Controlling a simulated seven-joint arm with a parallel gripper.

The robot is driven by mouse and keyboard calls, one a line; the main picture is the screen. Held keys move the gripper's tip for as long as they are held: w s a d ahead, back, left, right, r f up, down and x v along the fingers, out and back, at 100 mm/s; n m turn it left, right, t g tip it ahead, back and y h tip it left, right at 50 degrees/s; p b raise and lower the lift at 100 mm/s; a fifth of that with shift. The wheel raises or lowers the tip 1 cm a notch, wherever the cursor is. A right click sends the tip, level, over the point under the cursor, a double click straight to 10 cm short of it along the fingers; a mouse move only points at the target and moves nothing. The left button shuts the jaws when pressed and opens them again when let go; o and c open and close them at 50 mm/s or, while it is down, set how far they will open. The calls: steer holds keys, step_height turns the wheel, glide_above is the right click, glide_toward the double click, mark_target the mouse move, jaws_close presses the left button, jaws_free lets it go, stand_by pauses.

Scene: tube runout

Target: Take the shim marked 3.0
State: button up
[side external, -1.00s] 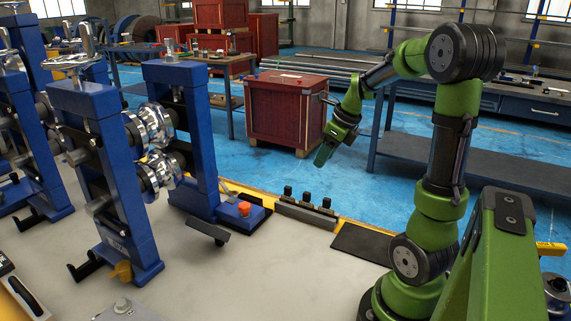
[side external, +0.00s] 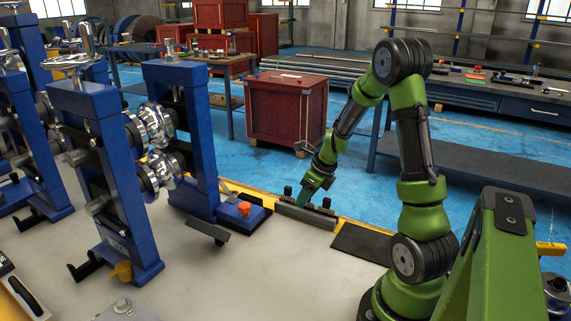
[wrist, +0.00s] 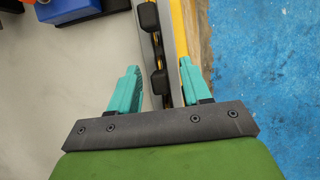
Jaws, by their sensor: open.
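A narrow grey rack (side external: 308,215) holds a row of black-topped shims at the table's far edge. Its left black top (side external: 288,190) and right black top (side external: 326,203) show in the side view; my gripper covers the middle. No 3.0 marking is readable. My gripper (side external: 304,198) is open and points down at the middle of the rack. In the wrist view its teal fingers (wrist: 160,76) lie on either side of the rack, with one black top (wrist: 159,83) between them and another (wrist: 148,17) beyond. I cannot tell whether the fingers touch anything.
A blue roll stand (side external: 190,140) and a blue base with a red-orange knob (side external: 244,209) stand left of the rack. A dark mat (side external: 362,242) lies to its right. The pale tabletop (side external: 270,270) in front is clear.

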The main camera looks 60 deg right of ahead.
steer(key=shift+w+f, duration=0.35)
steer(key=shift+f, duration=0.3)
jaws_close()
steer(key=shift+r, duration=0.15)
